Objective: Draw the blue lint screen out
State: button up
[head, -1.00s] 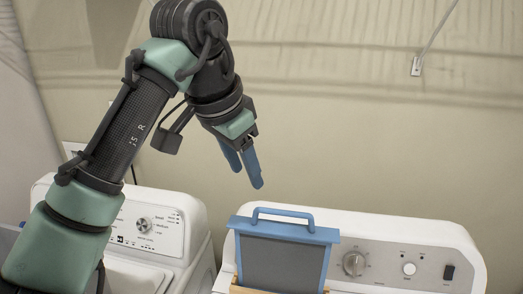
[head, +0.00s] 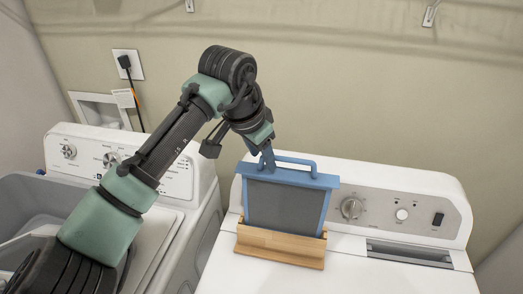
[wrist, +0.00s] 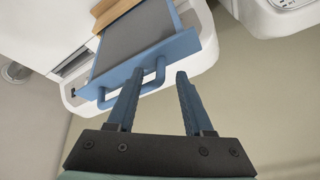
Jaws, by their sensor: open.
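The blue lint screen (head: 284,205) is a blue frame with grey mesh and a loop handle (head: 293,161) on its top edge. It stands upright in a wooden holder (head: 280,246) on the right machine. My gripper (head: 267,160) is just above the left part of the top edge, by the handle. In the wrist view the screen (wrist: 140,36) is at the upper left, and my gripper (wrist: 156,82) is open with its two blue fingers apart. The handle (wrist: 140,88) lies near the fingertips, partly hidden by the left finger. I cannot tell whether they touch.
The white right machine (head: 375,277) has a control panel with knobs behind the screen. A second white machine (head: 85,135) with an open tub stands at the left. A wall outlet (head: 128,64) with a plugged cord is behind.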

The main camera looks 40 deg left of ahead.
grip_shut()
dwell(0.7)
